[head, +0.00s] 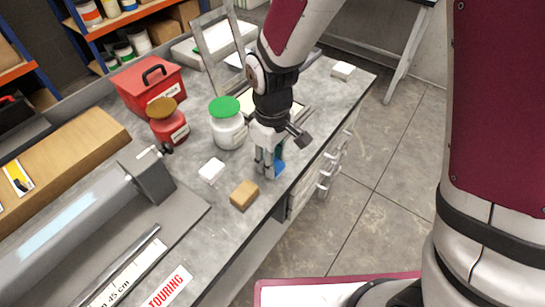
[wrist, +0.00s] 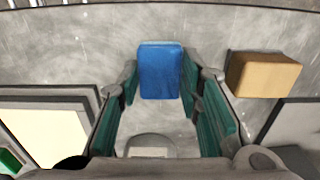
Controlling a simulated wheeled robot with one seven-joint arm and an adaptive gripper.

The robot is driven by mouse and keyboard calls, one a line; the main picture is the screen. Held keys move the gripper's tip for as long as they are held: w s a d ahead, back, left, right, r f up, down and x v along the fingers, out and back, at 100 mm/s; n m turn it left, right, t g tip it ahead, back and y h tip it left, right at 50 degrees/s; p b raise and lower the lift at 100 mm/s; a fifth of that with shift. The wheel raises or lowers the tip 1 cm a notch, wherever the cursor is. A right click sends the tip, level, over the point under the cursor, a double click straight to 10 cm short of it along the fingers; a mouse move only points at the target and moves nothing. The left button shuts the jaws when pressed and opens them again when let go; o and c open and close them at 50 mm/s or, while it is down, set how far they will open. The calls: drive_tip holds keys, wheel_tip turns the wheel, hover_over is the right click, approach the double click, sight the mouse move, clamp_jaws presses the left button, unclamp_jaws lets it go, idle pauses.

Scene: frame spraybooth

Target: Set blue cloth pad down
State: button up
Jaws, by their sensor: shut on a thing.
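The blue cloth pad (wrist: 160,70) is between my fingertips in the wrist view, with a finger against each side. My gripper (head: 267,165) is shut on it, low over the grey bench top near the front edge. In the head view only a small part of the blue pad (head: 279,169) shows behind the fingers. I cannot tell whether the pad touches the bench.
A tan block (head: 244,194) and a white block (head: 212,170) lie close by; the tan block also shows in the wrist view (wrist: 262,74). A green-lidded jar (head: 228,128), an amber-lidded red jar (head: 169,125) and a red toolbox (head: 150,85) stand behind.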

drive_tip(key=shift+f, duration=0.2)
drive_tip(key=o, duration=1)
drive_tip(key=shift+r, duration=0.1)
wheel_tip(320, 180, up, 12)
drive_tip(key=s+d+r+m+t, duration=0.1)
drive_tip(key=s+d+r+m, duration=0.15)
drive_tip(key=d+r, duration=0.4)
drive_tip(key=s+d+r+m+t, duration=0.3)
drive_tip(key=s+d+r+m, duration=0.2)
drive_tip(key=s+d+m, duration=0.3)
drive_tip(key=s+d, duration=0.4)
drive_tip(key=s, duration=0.1)
drive_tip(key=shift+a, duration=0.1)
